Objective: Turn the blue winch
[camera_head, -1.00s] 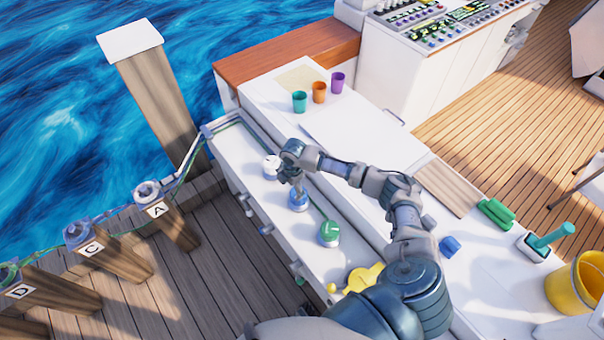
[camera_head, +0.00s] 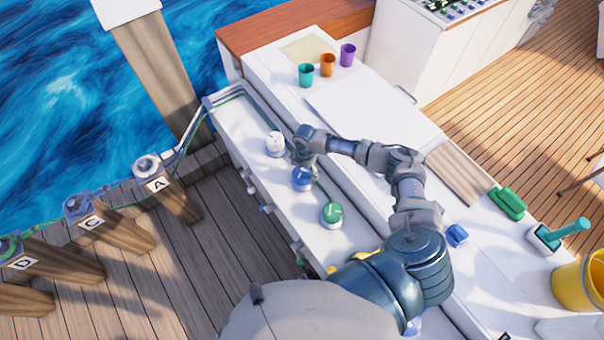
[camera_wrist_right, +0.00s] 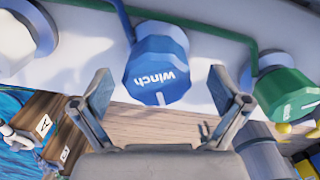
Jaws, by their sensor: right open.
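The blue winch (camera_head: 302,180) is a round knob on the white ledge, between a white knob (camera_head: 275,143) and a green knob (camera_head: 331,214). In the right wrist view the blue winch (camera_wrist_right: 157,62) shows the word "winch" and a white mark on its face. My right gripper (camera_head: 302,160) is at the blue winch in the head view, where its fingers are hard to make out. In the right wrist view my right gripper (camera_wrist_right: 160,73) is open, its two fingers apart on either side of the winch's lower part, with nothing held. My left gripper is not in view.
The white knob (camera_wrist_right: 18,42) and green knob (camera_wrist_right: 287,93) stand close on either side. Teal, orange and purple cups (camera_head: 328,65) stand on the upper counter. Wooden posts (camera_head: 165,195) and water lie to the left. A yellow bucket (camera_head: 585,285) stands at right.

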